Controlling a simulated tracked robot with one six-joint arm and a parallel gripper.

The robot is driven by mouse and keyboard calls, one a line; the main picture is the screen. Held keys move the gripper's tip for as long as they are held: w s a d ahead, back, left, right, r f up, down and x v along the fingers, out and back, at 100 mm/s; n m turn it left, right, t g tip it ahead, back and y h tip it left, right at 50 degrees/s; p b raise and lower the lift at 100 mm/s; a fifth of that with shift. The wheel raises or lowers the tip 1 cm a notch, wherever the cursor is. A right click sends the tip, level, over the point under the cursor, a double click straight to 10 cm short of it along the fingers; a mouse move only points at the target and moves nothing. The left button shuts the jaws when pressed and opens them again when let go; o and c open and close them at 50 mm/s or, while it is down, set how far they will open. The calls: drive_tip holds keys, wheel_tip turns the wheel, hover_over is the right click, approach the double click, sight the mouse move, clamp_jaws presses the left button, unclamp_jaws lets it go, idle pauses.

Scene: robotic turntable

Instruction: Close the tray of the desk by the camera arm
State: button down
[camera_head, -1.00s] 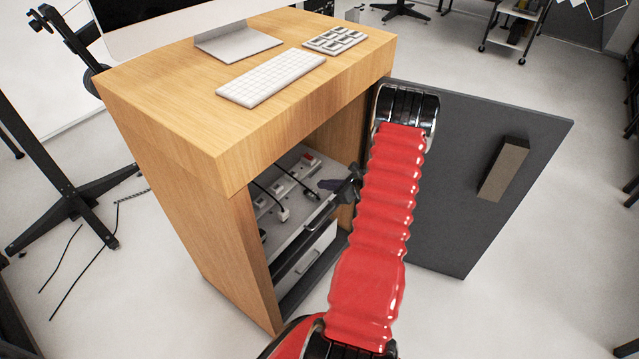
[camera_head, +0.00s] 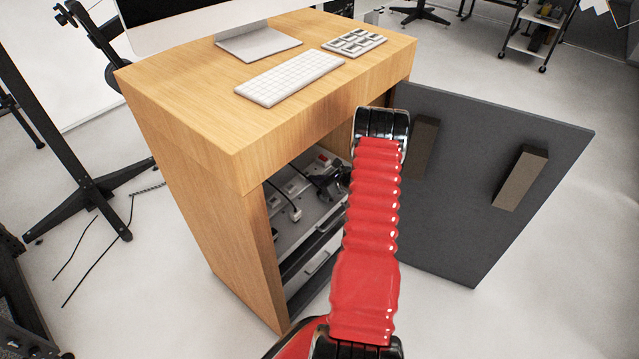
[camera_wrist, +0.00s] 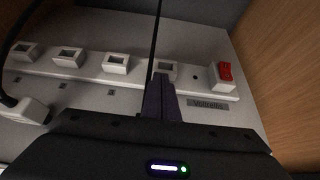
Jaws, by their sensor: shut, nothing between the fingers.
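The wooden desk (camera_head: 190,110) stands at the centre of the head view with its dark grey door (camera_head: 480,180) swung open to the right. Inside is a pale tray (camera_head: 310,213) carrying a white power strip (camera_wrist: 130,68) with a red switch (camera_wrist: 226,72). My gripper (camera_head: 322,177) is inside the desk opening, over the tray, partly hidden by my red arm. In the wrist view, my gripper (camera_wrist: 159,90) is shut and empty, with its fingers in front of the power strip. Whether it touches anything cannot be told.
A lower drawer with a handle (camera_head: 318,263) sits under the tray. A keyboard (camera_head: 290,78), a keypad (camera_head: 354,43) and a monitor stand (camera_head: 258,42) are on the desktop. A black tripod (camera_head: 90,190) stands at left. Floor in front right is clear.

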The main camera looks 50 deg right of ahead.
sight(302, 175)
idle(0.3)
drive_tip(key=w, duration=0.7)
drive_tip(key=shift+w+a, duration=0.15)
drive_tip(key=shift+w, duration=0.05)
drive_tip(key=shift+w+r, duration=0.15)
drive_tip(key=shift+w, duration=0.3)
drive_tip(key=shift+s, duration=0.25)
drive_tip(key=s, duration=0.3)
drive_tip(key=shift+s+f, duration=0.2)
drive_tip(key=shift+s, duration=0.1)
drive_tip(key=v, duration=1)
drive_tip(key=shift+s, duration=0.3)
